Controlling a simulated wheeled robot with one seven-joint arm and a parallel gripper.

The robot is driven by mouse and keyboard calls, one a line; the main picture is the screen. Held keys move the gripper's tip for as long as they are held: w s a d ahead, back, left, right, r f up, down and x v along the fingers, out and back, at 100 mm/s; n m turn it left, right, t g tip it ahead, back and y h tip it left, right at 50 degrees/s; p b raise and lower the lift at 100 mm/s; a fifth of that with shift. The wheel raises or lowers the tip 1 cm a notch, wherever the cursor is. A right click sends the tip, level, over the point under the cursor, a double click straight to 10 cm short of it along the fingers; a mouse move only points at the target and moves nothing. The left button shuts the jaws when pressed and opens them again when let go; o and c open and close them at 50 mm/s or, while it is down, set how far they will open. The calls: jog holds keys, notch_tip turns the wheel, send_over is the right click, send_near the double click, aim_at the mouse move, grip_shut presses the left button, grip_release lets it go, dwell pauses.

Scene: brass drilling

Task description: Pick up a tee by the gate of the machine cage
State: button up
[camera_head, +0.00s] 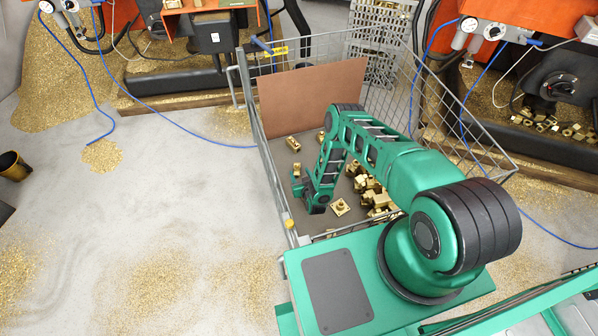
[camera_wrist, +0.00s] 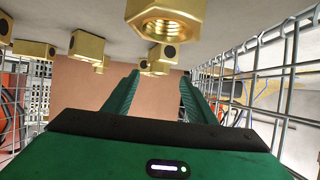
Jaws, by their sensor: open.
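My arm reaches over into the wire machine cage (camera_head: 262,150). My gripper (camera_head: 299,186) is low inside its left side, close to the cage floor. In the wrist view my gripper (camera_wrist: 159,80) has two green fingers spread apart with nothing between them. A large brass fitting (camera_wrist: 165,18) with a threaded hexagonal opening is close to the camera at the top. Smaller brass fittings (camera_wrist: 86,47) lie beyond it on the grey floor. In the head view single brass tees (camera_head: 293,144) and (camera_head: 340,206) lie apart from a pile (camera_head: 378,197) partly hidden by my arm.
A brown panel (camera_head: 310,95) stands across the back of the cage, and wire mesh walls (camera_wrist: 290,70) rise close beside the gripper. Orange machines with hoses stand behind and at the right. Brass shavings (camera_head: 102,155) lie on the open floor at left.

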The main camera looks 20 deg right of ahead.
aim_at(298, 169)
jog(key=shift+x, duration=2.1)
jog(key=shift+f, duration=0.1)
jog(key=shift+d, duration=0.1)
grip_shut()
